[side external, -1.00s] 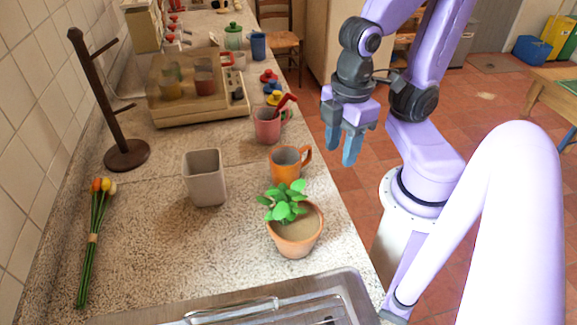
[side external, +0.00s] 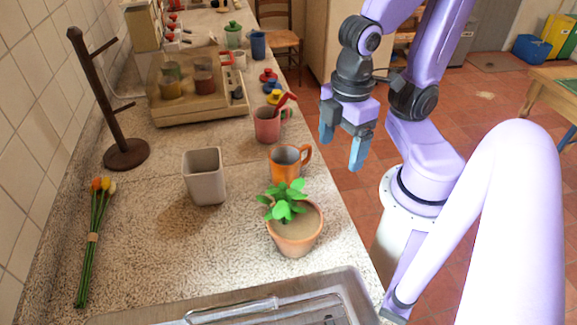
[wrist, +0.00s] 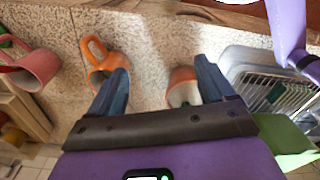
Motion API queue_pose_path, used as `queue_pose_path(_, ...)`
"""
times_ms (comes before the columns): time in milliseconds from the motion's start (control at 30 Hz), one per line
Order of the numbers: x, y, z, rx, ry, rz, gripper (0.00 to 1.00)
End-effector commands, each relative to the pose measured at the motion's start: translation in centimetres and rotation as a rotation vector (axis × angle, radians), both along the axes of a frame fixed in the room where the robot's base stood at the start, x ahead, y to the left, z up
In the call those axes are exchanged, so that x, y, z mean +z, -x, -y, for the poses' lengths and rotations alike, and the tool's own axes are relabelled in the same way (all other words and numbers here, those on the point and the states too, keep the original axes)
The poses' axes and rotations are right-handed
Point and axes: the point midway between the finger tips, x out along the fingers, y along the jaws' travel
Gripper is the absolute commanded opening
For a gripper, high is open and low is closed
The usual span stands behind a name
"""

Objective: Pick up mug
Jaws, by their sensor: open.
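An orange mug (side external: 286,165) stands upright near the right edge of the stone counter, its handle pointing right. In the wrist view the orange mug (wrist: 104,68) is beyond my left finger. A pink mug (side external: 267,125) with a red item in it stands farther back, and it shows at the left of the wrist view (wrist: 38,70). My gripper (side external: 341,138) is open and empty, fingers pointing down, to the right of the mugs in the side view. In the wrist view the gap between my fingertips (wrist: 160,70) holds nothing; the orange mug is apart from them.
A potted plant (side external: 294,232) stands just in front of the orange mug. A grey square cup (side external: 205,177) is to its left. A metal sink (side external: 340,292) is at the front.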

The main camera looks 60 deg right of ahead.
Motion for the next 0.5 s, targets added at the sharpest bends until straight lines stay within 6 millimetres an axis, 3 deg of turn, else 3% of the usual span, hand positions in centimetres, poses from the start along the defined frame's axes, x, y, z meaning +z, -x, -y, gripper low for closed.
queue_pose_path(233,0.6,-1.7,0.3,-0.171,0.000,-0.002,0.82)
queue_pose_path(500,2.3,-6.6,2.4,-0.736,0.007,-0.015,0.82)
